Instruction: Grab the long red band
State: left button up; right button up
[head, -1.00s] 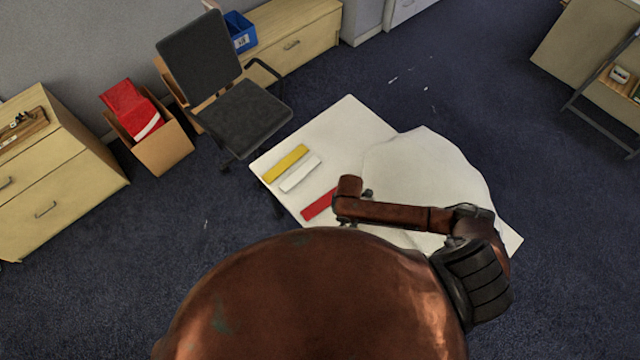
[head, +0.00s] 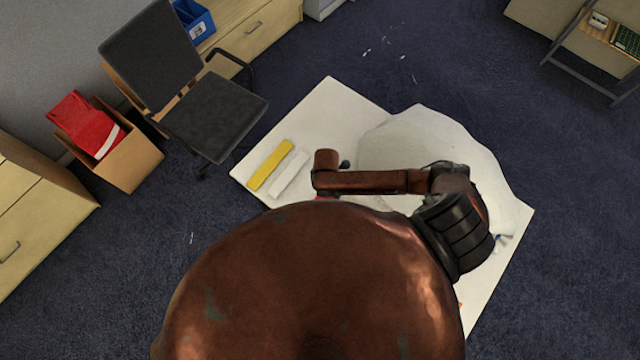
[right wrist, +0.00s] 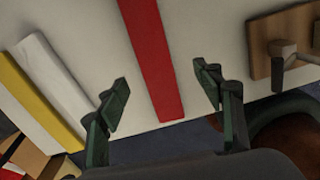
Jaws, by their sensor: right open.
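The long red band (right wrist: 150,55) lies flat on the white cloth table (right wrist: 205,25) in the right wrist view. Its near end lies between the fingers of my right gripper (right wrist: 160,80), which is open with a finger on each side and nothing gripped. In the head view only a thin red sliver (head: 326,198) shows beside my arm; my body hides the rest. I cannot tell the gripper's height above the band. My right arm reaches over the table in the head view, its gripper hidden. My left gripper is not in view.
A white band (head: 289,175) and a yellow band (head: 270,165) lie left of the red one. A wooden board (right wrist: 285,45) with a handled thing lies to the right in the wrist view. An office chair (head: 212,115) stands beyond the table's left corner.

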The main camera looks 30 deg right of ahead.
aim_at(323, 199)
jog(key=f, duration=0.5)
jog(key=w+f, duration=0.1)
jog(key=f, duration=0.2)
jog(key=shift+a, duration=0.15)
jog(key=c, duration=1.3)
